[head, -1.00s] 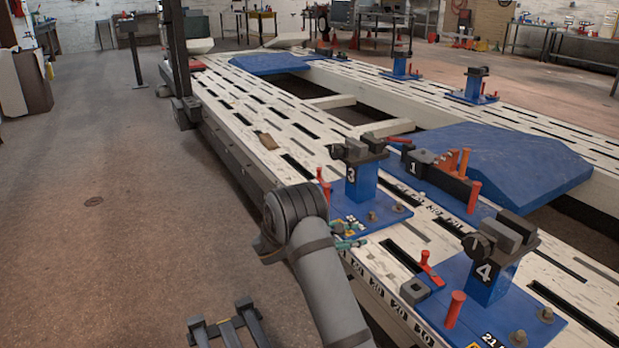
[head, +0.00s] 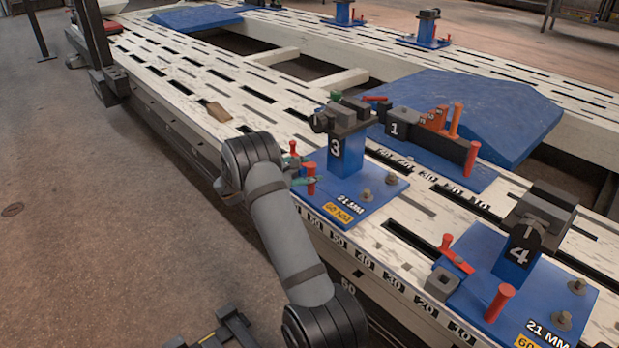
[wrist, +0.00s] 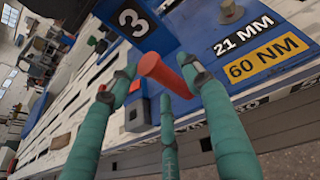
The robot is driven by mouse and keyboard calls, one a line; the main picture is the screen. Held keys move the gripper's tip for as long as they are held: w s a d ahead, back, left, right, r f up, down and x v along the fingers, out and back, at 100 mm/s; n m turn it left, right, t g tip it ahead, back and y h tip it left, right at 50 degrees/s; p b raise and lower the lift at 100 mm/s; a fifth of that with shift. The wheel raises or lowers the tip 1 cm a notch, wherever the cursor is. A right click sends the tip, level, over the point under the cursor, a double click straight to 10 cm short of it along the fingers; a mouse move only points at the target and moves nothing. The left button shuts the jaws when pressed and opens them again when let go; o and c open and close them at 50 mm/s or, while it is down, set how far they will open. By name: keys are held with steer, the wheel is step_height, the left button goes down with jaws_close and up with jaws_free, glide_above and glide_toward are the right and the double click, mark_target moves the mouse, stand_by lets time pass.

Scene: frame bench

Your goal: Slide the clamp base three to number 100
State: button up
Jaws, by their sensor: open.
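Clamp base three (head: 385,195) is a blue plate with an upright blue post marked 3 and a dark clamp on top. It sits on the white slotted frame rail. A red peg (head: 311,180) stands at its front left corner. My gripper (head: 300,172), with teal fingers, is at this peg. In the wrist view, my gripper (wrist: 162,85) is open, with fingers on either side of the red peg (wrist: 165,76) and a third finger below. Contact cannot be told. Number labels (head: 365,262) run along the rail's front edge; 100 is not readable.
Clamp base four (head: 515,285) stands to the right on the same rail. A blue base marked 1 (head: 430,155) lies just behind base three. A large blue ramp (head: 470,110) fills the space behind. A small brown block (head: 218,111) lies on the rail to the left, which is otherwise largely clear.

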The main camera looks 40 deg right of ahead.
steer(key=shift+x, duration=1.25)
steer(key=shift+w+a, duration=0.1)
steer(key=shift+c, duration=1.1)
steer(key=shift+f, duration=0.1)
jaws_close()
